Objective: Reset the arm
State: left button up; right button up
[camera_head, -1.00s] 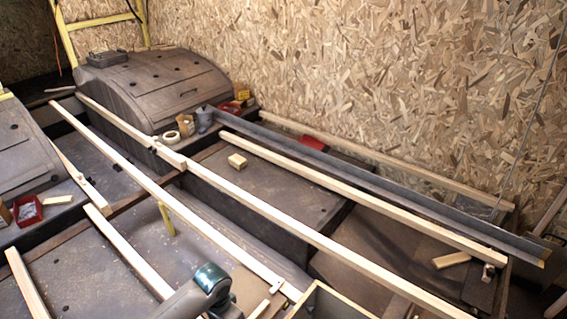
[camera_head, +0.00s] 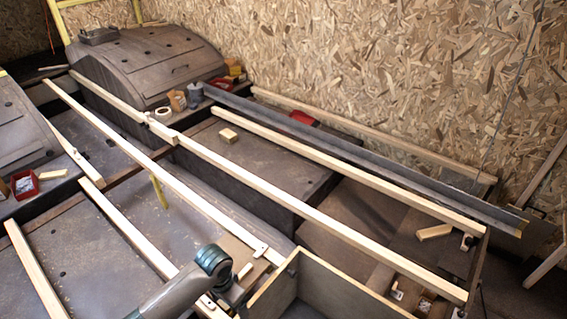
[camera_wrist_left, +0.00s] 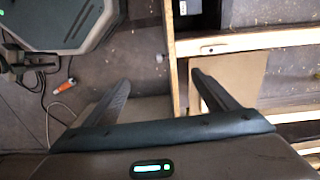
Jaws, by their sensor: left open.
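My left arm (camera_head: 190,285) comes in at the bottom of the head view, in front of the wooden frame. Its gripper fingers are not visible there. In the left wrist view my left gripper (camera_wrist_left: 158,85) is open, its two dark fingers spread wide with nothing between them. A wooden frame edge (camera_wrist_left: 173,50) lies beyond the fingers, running up the picture between them. My right arm and gripper are not in view.
Long pale beams (camera_head: 310,207) cross the bay, with a grey metal rail (camera_head: 370,156) behind them. Dark wheel arches (camera_head: 148,68) stand at the back left. A box panel (camera_head: 325,292) is right of my arm. A cable and orange-handled tool (camera_wrist_left: 64,87) lie on the floor.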

pick_arm(q)
jog(key=s+d+r+n+t+h, duration=0.1)
jog(key=s+d+r+t+h, duration=0.15)
jog(key=s, duration=0.75)
jog(key=s+a+r+n+t+y, duration=0.15)
jog(key=s+a+r+n, duration=0.35)
jog(key=s+a, duration=0.6)
jog(key=d+f, duration=0.3)
jog(key=f, duration=1.9)
jog(key=s+f, duration=0.5)
jog(key=f, duration=0.4)
jog(key=s+f+m, duration=0.1)
jog(key=s+f, duration=0.5)
jog(key=f, duration=0.4)
jog(key=shift+a+f, duration=0.15)
jog(key=shift+a, duration=0.1)
